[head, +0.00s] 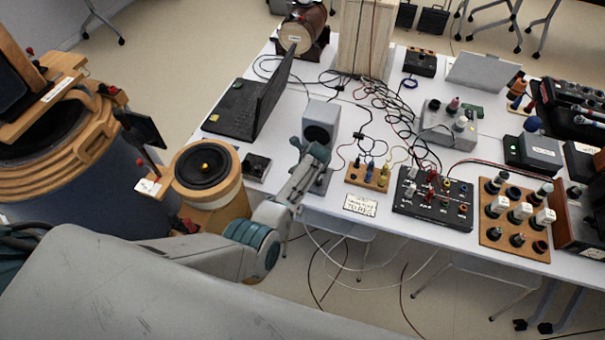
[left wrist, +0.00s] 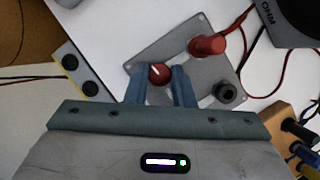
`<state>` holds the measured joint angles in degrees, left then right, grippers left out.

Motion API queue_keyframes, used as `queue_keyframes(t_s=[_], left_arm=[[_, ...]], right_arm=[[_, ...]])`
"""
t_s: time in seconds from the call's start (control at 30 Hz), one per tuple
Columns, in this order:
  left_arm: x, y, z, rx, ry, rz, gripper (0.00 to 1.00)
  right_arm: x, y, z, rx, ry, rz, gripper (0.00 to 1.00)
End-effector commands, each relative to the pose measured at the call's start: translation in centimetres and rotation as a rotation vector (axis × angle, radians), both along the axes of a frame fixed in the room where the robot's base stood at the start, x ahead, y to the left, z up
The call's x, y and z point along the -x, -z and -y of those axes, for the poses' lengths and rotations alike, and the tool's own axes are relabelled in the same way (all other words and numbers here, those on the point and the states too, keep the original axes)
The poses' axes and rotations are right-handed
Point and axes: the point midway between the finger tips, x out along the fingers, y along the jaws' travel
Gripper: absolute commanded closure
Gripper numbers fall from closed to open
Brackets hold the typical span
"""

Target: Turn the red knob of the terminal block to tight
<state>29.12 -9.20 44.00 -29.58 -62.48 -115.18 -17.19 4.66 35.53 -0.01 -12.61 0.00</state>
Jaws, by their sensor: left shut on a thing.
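The terminal block is a light grey plate (left wrist: 205,70) in the left wrist view, with a red knob (left wrist: 158,71) that bears a white mark. The mark points up and slightly left. A larger red post (left wrist: 207,45) and a black post (left wrist: 225,92) stand on the same plate. My left gripper (left wrist: 160,80) has a blue-grey finger on either side of the red knob and is shut on it. In the head view my left gripper (head: 317,157) hides the knob and most of the plate (head: 323,184). My right gripper is not in view.
A grey box speaker (head: 320,122) stands just behind the block. A wooden board with coloured posts (head: 368,176) and a printed card (head: 360,205) lie to the right. A small black box (head: 256,166) lies left, and an open laptop (head: 243,108) behind it. Loose cables cross the table.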

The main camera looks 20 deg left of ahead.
Motion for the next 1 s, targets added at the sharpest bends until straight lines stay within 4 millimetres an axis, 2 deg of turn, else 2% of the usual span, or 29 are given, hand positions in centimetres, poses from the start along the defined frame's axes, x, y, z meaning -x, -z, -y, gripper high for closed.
queue_keyframes(t_s=[0.3,0.83,0.87,0.93,1.0], left_arm=[[0.01,-0.04,-0.07,0.001,0.114,0.001,1.00],[0.03,-0.02,-0.06,0.000,0.135,0.000,1.00],[0.02,-0.02,-0.06,0.000,0.135,0.000,0.72],[0.03,-0.02,-0.06,0.000,0.135,0.000,0.58],[0.03,-0.01,-0.05,0.000,0.135,0.000,0.56]], right_arm=[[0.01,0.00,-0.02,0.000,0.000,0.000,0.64],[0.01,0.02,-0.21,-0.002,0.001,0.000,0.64],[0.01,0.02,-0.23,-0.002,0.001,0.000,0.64],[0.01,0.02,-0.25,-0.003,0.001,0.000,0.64],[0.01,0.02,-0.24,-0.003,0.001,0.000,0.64]])
